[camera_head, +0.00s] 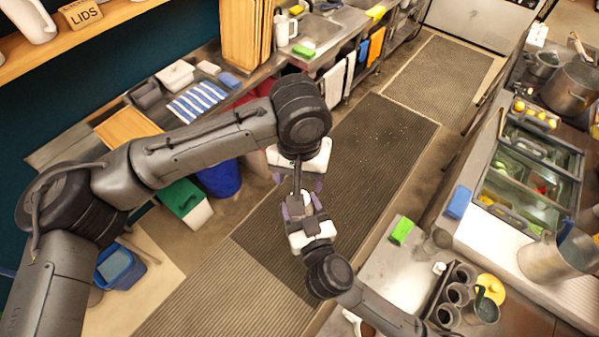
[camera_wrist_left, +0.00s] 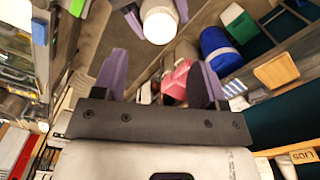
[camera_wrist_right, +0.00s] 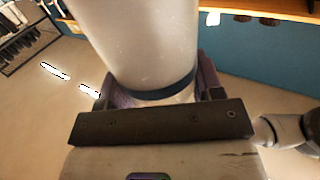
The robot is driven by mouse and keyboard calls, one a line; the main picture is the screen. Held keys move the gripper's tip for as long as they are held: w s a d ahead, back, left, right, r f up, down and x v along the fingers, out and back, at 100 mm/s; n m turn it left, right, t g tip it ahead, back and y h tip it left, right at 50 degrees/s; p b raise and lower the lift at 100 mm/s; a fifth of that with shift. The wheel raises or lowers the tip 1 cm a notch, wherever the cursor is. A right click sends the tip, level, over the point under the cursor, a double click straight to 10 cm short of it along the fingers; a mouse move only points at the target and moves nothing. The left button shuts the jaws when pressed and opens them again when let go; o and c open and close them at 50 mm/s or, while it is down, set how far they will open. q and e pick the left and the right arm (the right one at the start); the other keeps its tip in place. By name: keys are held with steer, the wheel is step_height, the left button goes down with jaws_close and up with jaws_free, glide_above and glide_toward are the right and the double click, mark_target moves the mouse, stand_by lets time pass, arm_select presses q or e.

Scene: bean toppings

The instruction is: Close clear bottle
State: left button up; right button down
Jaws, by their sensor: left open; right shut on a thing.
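The bottle is a pale, whitish translucent cylinder (camera_wrist_right: 145,45) with a dark band near my right gripper. My right gripper (camera_wrist_right: 160,96) is shut on it. In the head view only a small pale part of the bottle (camera_head: 305,199) shows between the two grippers; my right gripper (camera_head: 303,212) is just below my left gripper (camera_head: 297,186). In the left wrist view the bottle's round pale end (camera_wrist_left: 160,24) is beyond the spread purple fingers of my left gripper (camera_wrist_left: 160,75), which is open. I cannot make out a separate lid or whether the bottle is closed.
Both grippers are above the dark floor mat (camera_head: 385,125). A counter with a blue striped cloth (camera_head: 196,100) is at the left. A counter with a green sponge (camera_head: 402,230), metal cups and food pans is at the right. A shelf with a LIDS sign (camera_head: 80,14) is at top left.

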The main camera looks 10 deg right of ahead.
arm_select(q)
steer(key=n, duration=0.3)
steer(key=shift+n, duration=0.4)
steer(key=shift+f, duration=4)
steer(key=c, duration=0.9)
steer(key=m, duration=0.6)
steer(key=shift+c, duration=0.2)
steer(key=m, duration=0.5)
steer(key=o, duration=1.1)
